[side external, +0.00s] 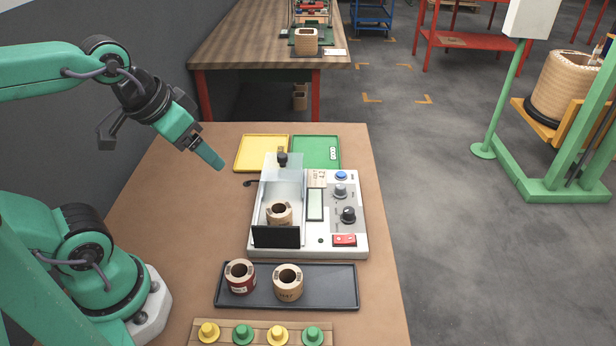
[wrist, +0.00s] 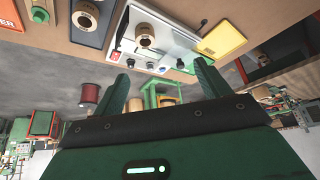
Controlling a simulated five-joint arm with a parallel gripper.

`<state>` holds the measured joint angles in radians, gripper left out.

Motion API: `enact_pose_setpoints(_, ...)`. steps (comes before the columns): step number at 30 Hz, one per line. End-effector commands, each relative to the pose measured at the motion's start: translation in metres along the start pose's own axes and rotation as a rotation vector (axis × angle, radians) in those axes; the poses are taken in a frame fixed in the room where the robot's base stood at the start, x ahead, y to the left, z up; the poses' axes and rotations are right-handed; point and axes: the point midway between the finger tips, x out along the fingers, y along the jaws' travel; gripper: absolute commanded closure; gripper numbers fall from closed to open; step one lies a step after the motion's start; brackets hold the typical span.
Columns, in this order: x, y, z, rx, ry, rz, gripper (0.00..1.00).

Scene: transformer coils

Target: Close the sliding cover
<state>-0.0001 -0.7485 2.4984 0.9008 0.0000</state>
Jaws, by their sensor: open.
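The tester (side external: 318,240) is a light grey box in the middle of the table. Its clear sliding cover (side external: 296,168) with a black knob (side external: 283,160) is at the back end of the bay. A tan coil (side external: 279,213) stands in the bay near the front, behind a black panel (side external: 276,237), and looks uncovered. In the wrist view the tester (wrist: 172,42) is upper centre, with the coil (wrist: 145,34) and knob (wrist: 203,26). My gripper (side external: 213,159) is open and empty, in the air left of the cover knob, not touching it; its two fingers show in the wrist view (wrist: 160,78).
A yellow tray (side external: 262,153) and a green tray (side external: 325,143) lie behind the tester. A dark tray (side external: 335,290) with two coils is in front, then a wooden strip (side external: 260,342) with several coloured pegs. The table left of the tester is clear.

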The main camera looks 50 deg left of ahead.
Motion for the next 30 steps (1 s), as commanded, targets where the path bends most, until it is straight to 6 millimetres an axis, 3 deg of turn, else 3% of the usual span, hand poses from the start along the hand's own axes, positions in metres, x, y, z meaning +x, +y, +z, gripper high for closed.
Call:
enact_pose_setpoints(2, -0.001, 0.0, -0.002, -0.002, -0.003, 0.0, 0.4)
enact_pose_setpoints(11, -0.005, -0.003, -0.032, -0.027, -0.066, -0.006, 0.99)
enact_pose_setpoints(20, -0.004, -0.01, -0.086, -0.073, -0.179, -0.017, 1.0)
enact_pose_setpoints(30, 0.014, -0.021, -0.145, -0.127, -0.307, -0.03, 1.0)
